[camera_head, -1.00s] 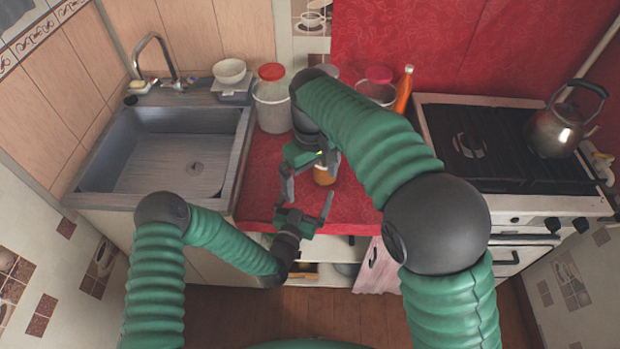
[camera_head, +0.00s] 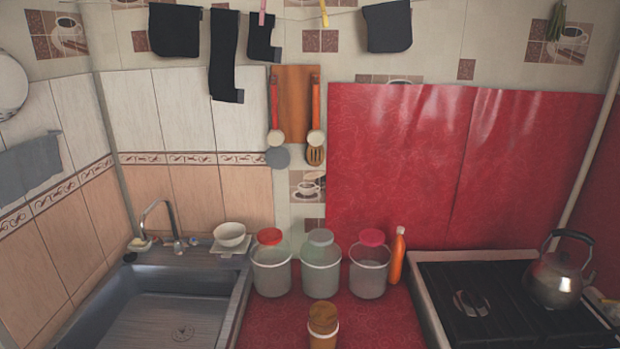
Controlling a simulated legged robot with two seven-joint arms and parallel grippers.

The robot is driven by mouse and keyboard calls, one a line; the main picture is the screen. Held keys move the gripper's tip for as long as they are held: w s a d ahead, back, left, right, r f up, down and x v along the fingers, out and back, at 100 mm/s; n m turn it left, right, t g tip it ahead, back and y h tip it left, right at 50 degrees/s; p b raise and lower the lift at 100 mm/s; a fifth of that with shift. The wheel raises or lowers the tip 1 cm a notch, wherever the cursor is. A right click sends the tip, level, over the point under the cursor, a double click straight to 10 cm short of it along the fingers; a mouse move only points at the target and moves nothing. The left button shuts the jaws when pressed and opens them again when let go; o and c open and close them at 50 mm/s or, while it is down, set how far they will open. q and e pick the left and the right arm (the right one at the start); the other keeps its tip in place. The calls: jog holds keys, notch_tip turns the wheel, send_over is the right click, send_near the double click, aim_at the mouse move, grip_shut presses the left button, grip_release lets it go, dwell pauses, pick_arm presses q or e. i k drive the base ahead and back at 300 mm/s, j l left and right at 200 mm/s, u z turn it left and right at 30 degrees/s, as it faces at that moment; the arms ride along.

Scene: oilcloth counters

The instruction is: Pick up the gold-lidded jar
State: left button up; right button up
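The gold-lidded jar (camera_head: 323,319) is the small jar with a golden-brown lid at the bottom edge of the head view, in front of the larger jars. It looks upright on the red counter, and its lower part is cut off by the frame edge. Neither of my grippers nor my arms is in view now, so I cannot see where they are relative to the jar.
The sink (camera_head: 165,312) is left; the stove with a kettle (camera_head: 556,280) is right.

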aim_at(320, 336)
jog(key=i+j+u, duration=0.15)
jog(key=i+u, duration=0.3)
jog(key=i, duration=0.4)
